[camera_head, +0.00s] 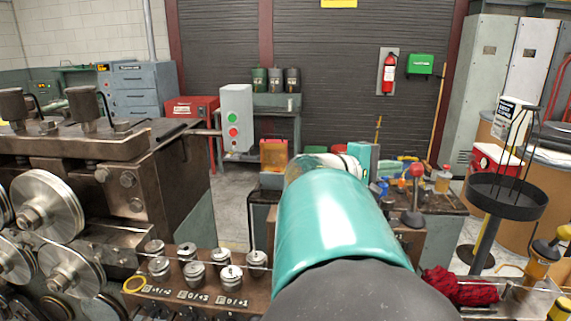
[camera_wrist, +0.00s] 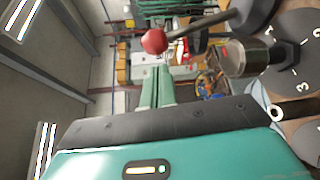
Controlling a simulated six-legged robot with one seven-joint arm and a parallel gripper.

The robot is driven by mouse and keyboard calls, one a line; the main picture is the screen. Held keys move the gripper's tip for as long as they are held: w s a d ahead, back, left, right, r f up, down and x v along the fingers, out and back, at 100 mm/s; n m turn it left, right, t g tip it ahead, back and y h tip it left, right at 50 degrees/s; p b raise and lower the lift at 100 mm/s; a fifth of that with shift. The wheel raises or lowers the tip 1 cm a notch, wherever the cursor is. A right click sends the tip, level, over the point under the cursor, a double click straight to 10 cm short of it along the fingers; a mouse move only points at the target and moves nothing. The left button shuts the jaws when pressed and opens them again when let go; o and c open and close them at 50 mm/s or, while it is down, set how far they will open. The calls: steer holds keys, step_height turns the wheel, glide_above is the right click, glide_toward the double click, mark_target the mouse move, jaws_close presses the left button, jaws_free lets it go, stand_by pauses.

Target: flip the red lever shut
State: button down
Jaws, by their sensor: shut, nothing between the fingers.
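The red lever has a red ball knob (camera_head: 416,170) on a dark stem, standing nearly upright on the machine right of my arm in the head view. In the wrist view its red knob (camera_wrist: 154,41) and grey rod reach left from a dark hub at the top right. My gripper (camera_wrist: 157,70) shows green fingers pressed together with nothing between them. The knob appears just beyond the fingertips in the picture; I cannot tell whether they touch. In the head view my teal arm hides most of the gripper and part of the lever's surroundings.
A dark numbered dial (camera_wrist: 290,60) and a metal cylinder (camera_wrist: 247,57) sit close right of the fingers. A coiling machine with rollers (camera_head: 47,205) fills the left.

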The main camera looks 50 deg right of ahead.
steer(key=shift+x, duration=1.5)
steer(key=shift+s+a+r, duration=0.3)
steer(key=shift+a+r, duration=0.05)
steer(key=shift+a, duration=0.15)
steer(key=shift+s+a+r, duration=0.3)
steer(key=shift+s+a, duration=0.1)
steer(key=shift+a, duration=0.3)
steer(key=shift+s+a+m+g+h, duration=0.2)
steer(key=shift+s+a+m, duration=0.3)
steer(key=shift+a, duration=0.35)
steer(key=shift+s+a+m+g+h, duration=0.1)
steer(key=shift+s+a+m+h, duration=0.1)
steer(key=shift+s+a+m, duration=0.45)
steer(key=shift+s+a+m+g+h, duration=0.15)
steer(key=shift+s+a, duration=0.25)
steer(key=shift+a, duration=0.65)
steer(key=shift+s+f, duration=0.1)
